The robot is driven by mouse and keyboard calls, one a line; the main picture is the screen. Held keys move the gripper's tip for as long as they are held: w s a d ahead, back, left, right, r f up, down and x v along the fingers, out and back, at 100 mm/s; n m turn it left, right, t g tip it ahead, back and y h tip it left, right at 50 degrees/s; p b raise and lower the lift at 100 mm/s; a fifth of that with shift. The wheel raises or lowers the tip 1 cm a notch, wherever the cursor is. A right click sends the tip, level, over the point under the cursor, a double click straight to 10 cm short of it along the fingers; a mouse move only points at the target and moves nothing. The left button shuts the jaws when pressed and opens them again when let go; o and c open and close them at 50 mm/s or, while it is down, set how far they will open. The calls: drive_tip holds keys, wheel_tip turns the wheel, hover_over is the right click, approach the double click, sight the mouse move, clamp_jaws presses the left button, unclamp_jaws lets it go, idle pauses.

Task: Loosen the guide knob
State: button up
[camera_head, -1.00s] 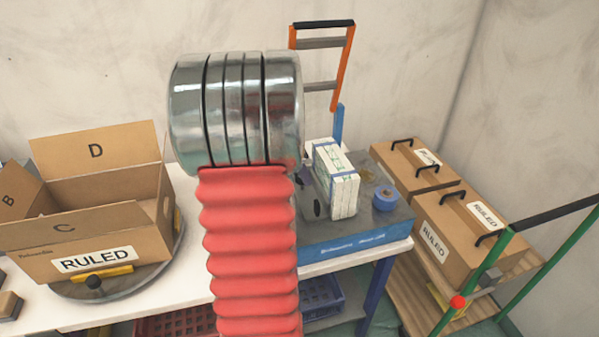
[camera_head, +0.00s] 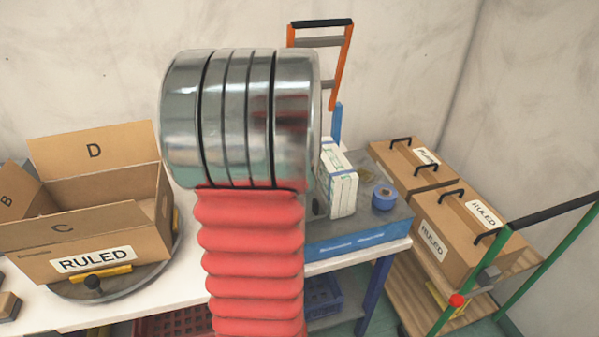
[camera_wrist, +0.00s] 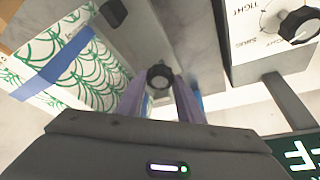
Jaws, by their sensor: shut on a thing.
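A black round knob (camera_wrist: 160,76), which I take to be the guide knob, shows in the wrist view between the purple fingers of my gripper (camera_wrist: 161,88). The fingers are shut on it, one on each side. Its stem and any marking on it are hidden. A second black knob (camera_wrist: 299,24) stands apart at the upper right, on a white plate with the words TIGHT and SNUG. In the head view my arm covers the gripper and both knobs.
A white and green patterned bundle with a blue band (camera_wrist: 62,62) stands close left of the fingers. In the head view a blue tape roll (camera_head: 384,197) lies right of the bundle (camera_head: 342,190). An open carton (camera_head: 85,215) stands left on the table.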

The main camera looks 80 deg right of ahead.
drive_tip(key=shift+d+r+n, duration=0.1)
drive_tip(key=shift+d+n, duration=0.05)
drive_tip(key=shift+n, duration=0.35)
drive_tip(key=o, duration=0.7)
drive_tip(key=shift+w, duration=0.1)
drive_tip(key=o, duration=0.4)
drive_tip(key=shift+c, duration=0.2)
drive_tip(key=shift+a+f+m, duration=0.2)
drive_tip(key=shift+m, duration=0.5)
